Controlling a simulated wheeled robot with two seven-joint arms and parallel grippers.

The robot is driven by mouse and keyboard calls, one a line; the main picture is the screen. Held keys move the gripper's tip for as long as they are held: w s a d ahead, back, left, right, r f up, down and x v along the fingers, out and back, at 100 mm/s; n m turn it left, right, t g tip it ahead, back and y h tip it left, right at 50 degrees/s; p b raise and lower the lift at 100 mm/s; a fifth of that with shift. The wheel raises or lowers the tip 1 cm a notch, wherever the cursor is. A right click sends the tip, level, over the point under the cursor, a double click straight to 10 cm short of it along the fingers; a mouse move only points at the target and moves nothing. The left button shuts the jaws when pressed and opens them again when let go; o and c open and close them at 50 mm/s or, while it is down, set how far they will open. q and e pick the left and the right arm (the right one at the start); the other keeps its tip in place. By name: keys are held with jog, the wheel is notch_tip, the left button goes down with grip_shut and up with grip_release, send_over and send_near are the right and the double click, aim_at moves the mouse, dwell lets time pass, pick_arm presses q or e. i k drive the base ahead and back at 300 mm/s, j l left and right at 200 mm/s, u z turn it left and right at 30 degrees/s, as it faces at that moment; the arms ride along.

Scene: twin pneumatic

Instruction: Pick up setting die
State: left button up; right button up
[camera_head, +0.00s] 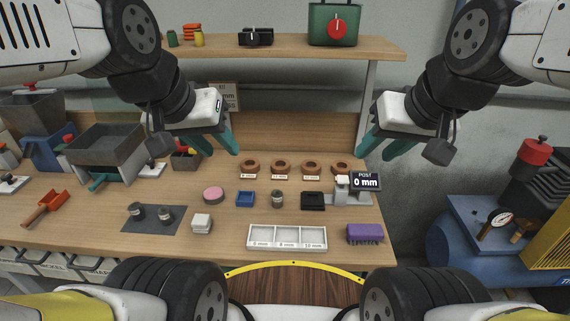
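I cannot tell for sure which piece is the setting die. A small dark metal cylinder (277,198) stands on the workbench between a blue block (245,199) and a black block (313,201). Two similar metal cylinders (151,213) stand on a dark mat at the left. My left gripper (222,145) hangs high above the back of the bench, its teal fingers apart and empty. My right gripper (388,145) hangs at the back right, also with fingers apart and empty. Both are clear of every piece.
Several brown rings (281,165) lie in a row at the back. A post with a "0 mm" display (366,182) stands at the right. A white tray (287,237) marked in mm and a purple brush (365,233) lie in front. A shelf (283,46) spans above.

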aim_at(135, 209)
jog(key=u, duration=1.5)
jog(key=j, duration=0.1)
